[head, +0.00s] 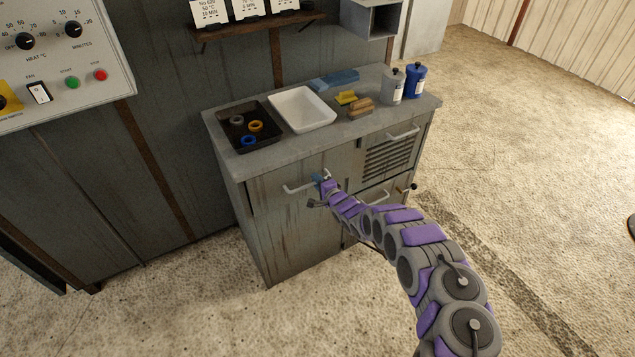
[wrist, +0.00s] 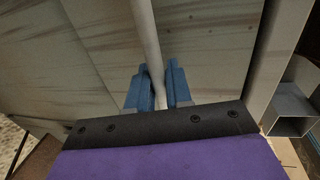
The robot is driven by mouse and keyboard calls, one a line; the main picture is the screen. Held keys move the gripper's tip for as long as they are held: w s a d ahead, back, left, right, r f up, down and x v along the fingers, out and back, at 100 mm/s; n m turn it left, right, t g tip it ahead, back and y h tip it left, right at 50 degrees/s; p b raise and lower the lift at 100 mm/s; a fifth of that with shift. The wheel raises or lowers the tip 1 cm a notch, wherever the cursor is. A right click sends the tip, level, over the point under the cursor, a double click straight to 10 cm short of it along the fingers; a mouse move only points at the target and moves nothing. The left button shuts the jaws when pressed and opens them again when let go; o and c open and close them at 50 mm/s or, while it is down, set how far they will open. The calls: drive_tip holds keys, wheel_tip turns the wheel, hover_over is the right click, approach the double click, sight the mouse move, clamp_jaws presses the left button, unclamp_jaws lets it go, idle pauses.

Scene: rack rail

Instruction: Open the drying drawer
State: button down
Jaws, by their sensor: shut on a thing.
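My gripper (head: 321,181) is at the left front panel (head: 292,215) of the grey cabinet, shut on that panel's pale bar handle (head: 297,188). In the wrist view the blue fingers (wrist: 158,68) stand on either side of the bar (wrist: 146,30). The panel looks closed in the head view. To its right is a slatted, vented front (head: 390,157) with its own bar handle (head: 403,134), which my gripper does not touch. Another handle (head: 376,196) shows lower right, partly behind my arm. No label names the drying drawer.
The worktop (head: 345,130) holds a black tray (head: 237,146) with colored rings, a white basin (head: 302,110), a yellow item (head: 346,97), a brush (head: 361,108), and grey (head: 393,87) and blue (head: 415,81) bottles. Open floor (head: 540,160) lies right. A control panel (head: 62,57) hangs left.

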drive_tip(key=shift+f, duration=0.15)
drive_tip(key=f+p+v, duration=0.2)
drive_tip(key=p+v, duration=0.2)
drive_tip(key=v, duration=0.7)
drive_tip(key=s+f+p+v, duration=0.1)
drive_tip(key=p+v, duration=0.3)
drive_tip(key=v, duration=0.8)
drive_tip(key=shift+s+d+f+p, duration=0.2)
drive_tip(key=shift+d+f+p, duration=0.2)
drive_tip(key=shift+f, duration=0.45)
drive_tip(key=c, duration=1.2)
unclamp_jaws()
drive_tip(key=shift+w, duration=0.1)
drive_tip(key=shift+r, duration=0.1)
drive_tip(key=v, duration=1.7)
drive_tip(key=shift+d, duration=0.1)
drive_tip(key=shift+d, duration=0.1)
